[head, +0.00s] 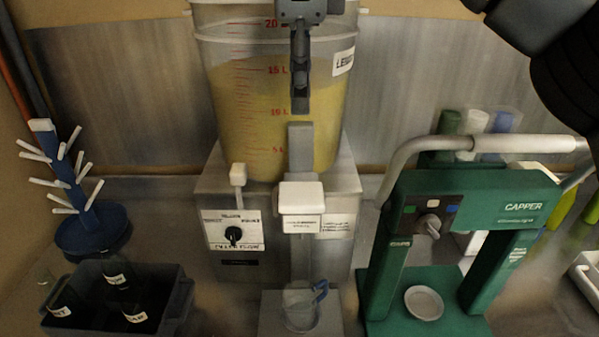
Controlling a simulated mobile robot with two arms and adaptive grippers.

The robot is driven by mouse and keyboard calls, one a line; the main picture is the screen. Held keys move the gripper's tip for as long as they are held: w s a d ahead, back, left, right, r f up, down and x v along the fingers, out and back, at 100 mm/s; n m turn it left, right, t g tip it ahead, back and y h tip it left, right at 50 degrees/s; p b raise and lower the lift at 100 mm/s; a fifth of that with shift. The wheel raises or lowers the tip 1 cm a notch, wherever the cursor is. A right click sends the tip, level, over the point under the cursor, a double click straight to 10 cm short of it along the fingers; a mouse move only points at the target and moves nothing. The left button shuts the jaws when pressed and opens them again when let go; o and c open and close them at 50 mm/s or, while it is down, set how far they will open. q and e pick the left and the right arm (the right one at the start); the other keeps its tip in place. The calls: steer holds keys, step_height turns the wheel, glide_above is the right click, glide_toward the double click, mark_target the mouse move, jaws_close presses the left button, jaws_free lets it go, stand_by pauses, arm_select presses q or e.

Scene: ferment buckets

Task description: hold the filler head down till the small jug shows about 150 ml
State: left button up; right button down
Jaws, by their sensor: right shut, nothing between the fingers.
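My right gripper (300,105) hangs in front of the bucket, pointing down, its fingers shut and empty. The white filler head (302,197) is below it on a grey upright, with a visible gap between them. The small clear jug (301,308) with a blue handle stands on a metal platform under the filler head. It looks empty or nearly so, but its markings are too small to read. The large clear bucket (229,95) behind holds yellow liquid, with a red litre scale. My left gripper is not in view.
A green capper (500,205) with a curved handle stands at right. A dark crate of bottles (176,300) and a blue drying tree (90,232) are at left.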

glide_toward(300, 190)
steer(key=shift+d, duration=0.1)
step_height(300, 190, down, 6)
steer(key=shift+r+p, duration=0.25)
steer(key=shift+p, duration=0.8)
steer(key=shift+f, duration=0.75)
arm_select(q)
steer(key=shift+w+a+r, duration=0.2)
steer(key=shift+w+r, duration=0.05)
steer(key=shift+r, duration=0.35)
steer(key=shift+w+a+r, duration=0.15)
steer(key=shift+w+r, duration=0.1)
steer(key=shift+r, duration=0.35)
